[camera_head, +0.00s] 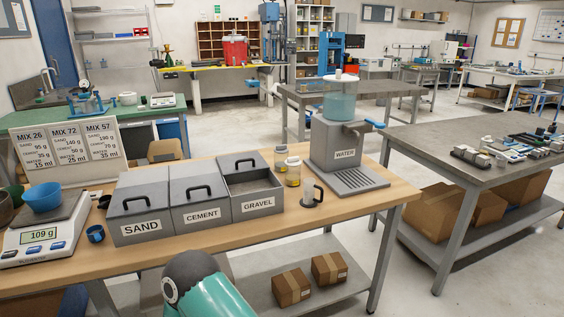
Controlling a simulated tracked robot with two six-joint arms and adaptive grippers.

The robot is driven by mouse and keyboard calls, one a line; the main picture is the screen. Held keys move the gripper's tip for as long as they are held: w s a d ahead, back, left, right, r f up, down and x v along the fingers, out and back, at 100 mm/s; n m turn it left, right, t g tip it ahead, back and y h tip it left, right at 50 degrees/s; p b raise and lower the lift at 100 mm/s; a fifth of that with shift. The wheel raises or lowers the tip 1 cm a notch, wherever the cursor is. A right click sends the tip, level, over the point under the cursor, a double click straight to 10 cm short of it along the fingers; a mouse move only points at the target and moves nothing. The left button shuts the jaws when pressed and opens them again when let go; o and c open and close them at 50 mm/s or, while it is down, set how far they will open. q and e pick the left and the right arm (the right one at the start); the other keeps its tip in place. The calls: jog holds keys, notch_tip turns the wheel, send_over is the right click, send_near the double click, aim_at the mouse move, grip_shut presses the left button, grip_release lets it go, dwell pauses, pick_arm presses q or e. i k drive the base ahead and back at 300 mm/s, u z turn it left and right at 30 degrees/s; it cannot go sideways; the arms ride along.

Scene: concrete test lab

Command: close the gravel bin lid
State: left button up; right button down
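The gravel bin (258,206) is the right-hand one of three grey bins on the wooden bench, with a GRAVEL label on its front. Its grey lid (228,165), with a black handle (245,164), sits toward the back of the bin. The front part of the bin is open, and grey contents (252,185) show inside. The sand bin (142,227) and the cement bin (202,214) have their lids on. Neither gripper is in view. Only a teal and dark rounded part of my arm shows at the bottom centre.
Right of the bin stand two small yellowish jars (293,176), a dark cylindrical object with a handle (312,197) and a water dispenser (335,150). A scale (40,238) with a blue bowl (42,197) and a blue cup (95,233) are left. The bench's front strip is mostly clear.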

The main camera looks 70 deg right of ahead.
aim_at(241, 158)
jog(key=z, duration=0.05)
jog(key=k, duration=0.6)
jog(key=z, duration=1)
jog(key=i, duration=1)
jog(key=z, duration=0.05)
